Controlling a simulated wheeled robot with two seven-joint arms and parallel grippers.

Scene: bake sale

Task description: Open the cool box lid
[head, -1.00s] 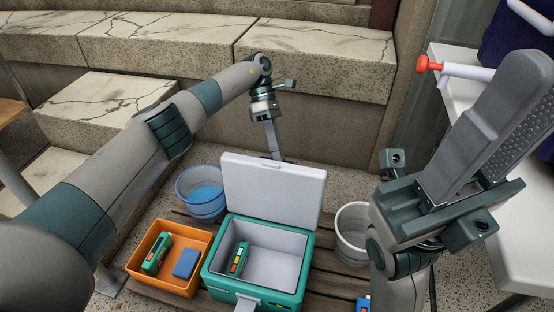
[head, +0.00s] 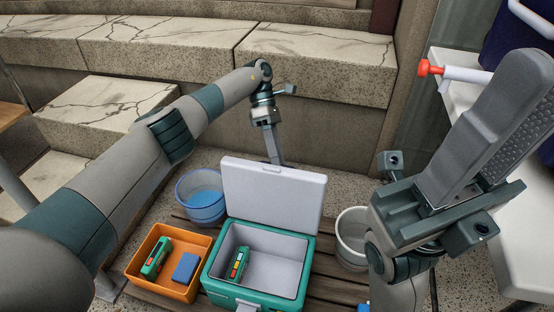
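The green cool box (head: 216,284) stands on the slatted wooden surface at the bottom centre. Its pale grey lid (head: 272,195) is raised and stands up at the back of the box. Inside the box lies a green object with coloured marks (head: 237,264). My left gripper (head: 274,150) points down behind the lid, close to its top edge; whether it touches the lid, and whether its fingers are apart, I cannot tell. My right gripper (head: 470,150) is raised large at the right, away from the box; its fingertips are not clear.
An orange bin (head: 135,269) holding a green object (head: 156,258) and a blue block (head: 185,267) stands left of the box. A blue bucket (head: 204,208) is behind it. A white bucket (head: 351,238) stands right. A pale table (head: 520,250) is at the far right; stone steps (head: 315,60) are behind.

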